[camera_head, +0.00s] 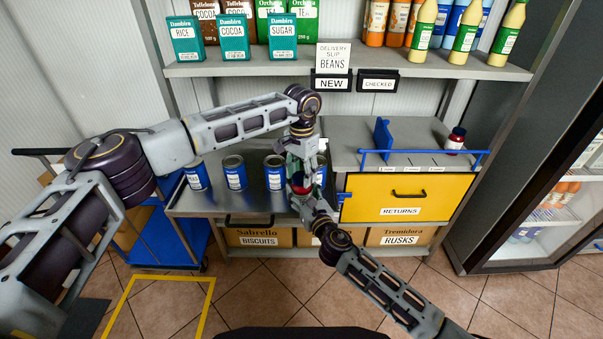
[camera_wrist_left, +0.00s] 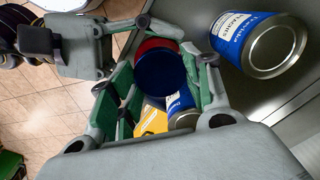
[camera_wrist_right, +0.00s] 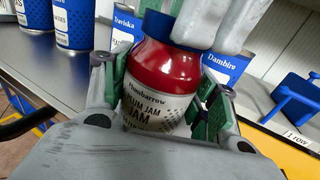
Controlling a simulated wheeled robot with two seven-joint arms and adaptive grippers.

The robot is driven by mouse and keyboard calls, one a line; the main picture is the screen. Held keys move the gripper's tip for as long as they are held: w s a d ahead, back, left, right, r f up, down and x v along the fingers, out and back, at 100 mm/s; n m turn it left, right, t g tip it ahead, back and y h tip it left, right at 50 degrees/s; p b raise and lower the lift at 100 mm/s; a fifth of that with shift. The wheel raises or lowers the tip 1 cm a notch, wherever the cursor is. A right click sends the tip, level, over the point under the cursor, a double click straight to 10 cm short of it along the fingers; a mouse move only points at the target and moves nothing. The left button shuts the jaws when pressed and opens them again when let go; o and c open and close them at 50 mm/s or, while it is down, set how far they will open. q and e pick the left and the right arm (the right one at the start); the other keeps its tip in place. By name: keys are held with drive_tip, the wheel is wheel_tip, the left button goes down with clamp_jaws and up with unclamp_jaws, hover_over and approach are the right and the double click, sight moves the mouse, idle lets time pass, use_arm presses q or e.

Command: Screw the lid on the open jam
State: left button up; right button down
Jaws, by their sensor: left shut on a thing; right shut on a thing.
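My right gripper (camera_wrist_right: 162,100) is shut around a red plum jam jar (camera_wrist_right: 165,68) with a pale label, standing nearly upright over the front of the counter. A dark blue lid (camera_wrist_left: 160,72) sits in my left gripper (camera_wrist_left: 168,85), which reaches down from above. In the right wrist view the blue lid (camera_wrist_right: 166,26) is directly over the jar's top. I cannot tell whether it touches or is threaded. In the head view my left gripper (camera_head: 302,150) is just above my right gripper (camera_head: 305,198), and they hide most of the jar and lid.
Several blue cans (camera_head: 235,175) stand on the grey counter close to the grippers. A closed jam jar (camera_head: 455,140) stands on the raised right section, behind a blue rail (camera_head: 425,152). The yellow returns drawer (camera_head: 375,198) is below. A shelf (camera_head: 240,67) with boxes and bottles hangs above.

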use_arm(q)
drive_tip(key=o, duration=0.7)
drive_tip(key=shift+r, duration=0.1)
drive_tip(key=shift+r, duration=2.15)
drive_tip(key=shift+r, duration=0.15)
drive_tip(key=shift+c, duration=0.4)
